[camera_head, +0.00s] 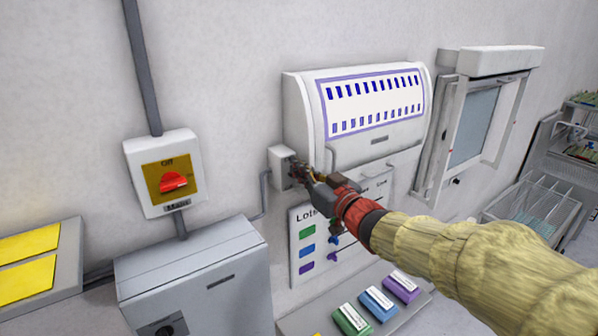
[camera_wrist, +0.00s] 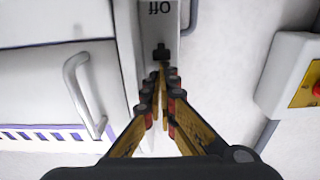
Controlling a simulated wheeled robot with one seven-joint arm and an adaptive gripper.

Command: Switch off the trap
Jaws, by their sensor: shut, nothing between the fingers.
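A small pale switch box (camera_head: 279,168) is fixed to the wall at the left side of a white hooded unit (camera_head: 300,110), which may be the trap. In the wrist view the switch box (camera_wrist: 151,28) shows an upside-down "Off" label and a small black lever (camera_wrist: 161,52). My gripper (camera_head: 297,172) is at the front of this box. In the wrist view my gripper's closed fingertips (camera_wrist: 160,72) are at or just beside the lever, with nothing held. I cannot tell whether they touch it, or which way the lever is set.
A red rotary switch (camera_head: 173,182) marked "Mains" is on the wall to the left. A grey cabinet (camera_head: 190,275) stands below it. A handle (camera_wrist: 78,95) sticks out from the white unit beside my fingers. A framed hatch (camera_head: 473,125) is to the right.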

